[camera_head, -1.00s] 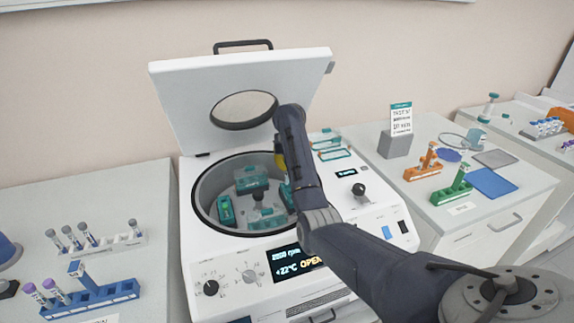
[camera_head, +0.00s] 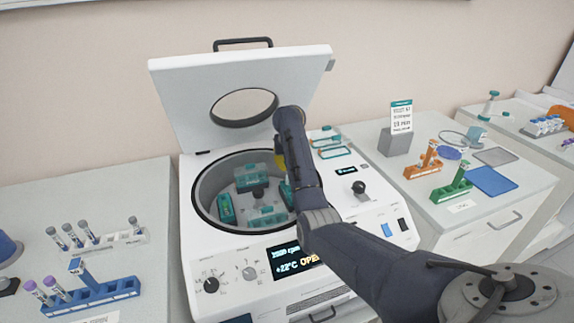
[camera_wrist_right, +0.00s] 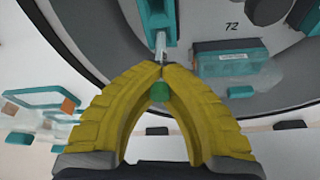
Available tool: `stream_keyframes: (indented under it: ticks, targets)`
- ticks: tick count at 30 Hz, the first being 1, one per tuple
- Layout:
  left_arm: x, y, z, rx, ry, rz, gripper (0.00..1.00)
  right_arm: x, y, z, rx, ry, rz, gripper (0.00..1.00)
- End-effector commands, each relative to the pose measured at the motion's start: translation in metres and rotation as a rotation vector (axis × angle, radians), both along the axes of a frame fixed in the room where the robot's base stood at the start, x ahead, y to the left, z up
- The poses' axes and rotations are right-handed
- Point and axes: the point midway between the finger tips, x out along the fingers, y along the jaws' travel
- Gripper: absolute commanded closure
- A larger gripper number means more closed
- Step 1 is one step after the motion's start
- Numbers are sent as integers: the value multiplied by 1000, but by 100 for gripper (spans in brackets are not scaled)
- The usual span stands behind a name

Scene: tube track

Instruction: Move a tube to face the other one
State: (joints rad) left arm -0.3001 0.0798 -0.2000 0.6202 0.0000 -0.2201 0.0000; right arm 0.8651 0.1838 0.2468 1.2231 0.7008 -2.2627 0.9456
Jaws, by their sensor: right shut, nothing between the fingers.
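The open centrifuge (camera_head: 205,258) shows its rotor bowl with several teal buckets (camera_head: 226,209). My right gripper (camera_wrist_right: 159,66) is over the bowl; its yellow fingers are shut at the tips, with nothing held. In the head view my arm mostly hides it. Just beyond the tips in the right wrist view, a clear tube-like piece (camera_wrist_right: 161,45) stands at the end of a teal bucket (camera_wrist_right: 152,18). I cannot tell whether the tips touch it. A round green piece (camera_wrist_right: 159,91) shows in the gap between the fingers; its nature is unclear. My left gripper is not in view.
The white lid (camera_head: 180,95) stands raised behind the bowl. Blue (camera_head: 105,291) and white (camera_head: 125,238) tube racks sit on the left bench. Orange (camera_head: 421,170) and green (camera_head: 450,192) racks stand on the right bench, near a blue mat (camera_head: 492,181).

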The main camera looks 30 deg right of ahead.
Motion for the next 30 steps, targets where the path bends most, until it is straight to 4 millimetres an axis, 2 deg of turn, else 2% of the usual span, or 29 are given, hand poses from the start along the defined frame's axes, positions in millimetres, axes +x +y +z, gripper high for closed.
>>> stream_keyframes:
  ticks: [11, 30]
  targets:
    - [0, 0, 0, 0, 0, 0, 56, 0, 0, -1, 0, 0, 0, 100]
    - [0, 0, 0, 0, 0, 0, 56, 0, 0, -17, 0, 1, 0, 100]
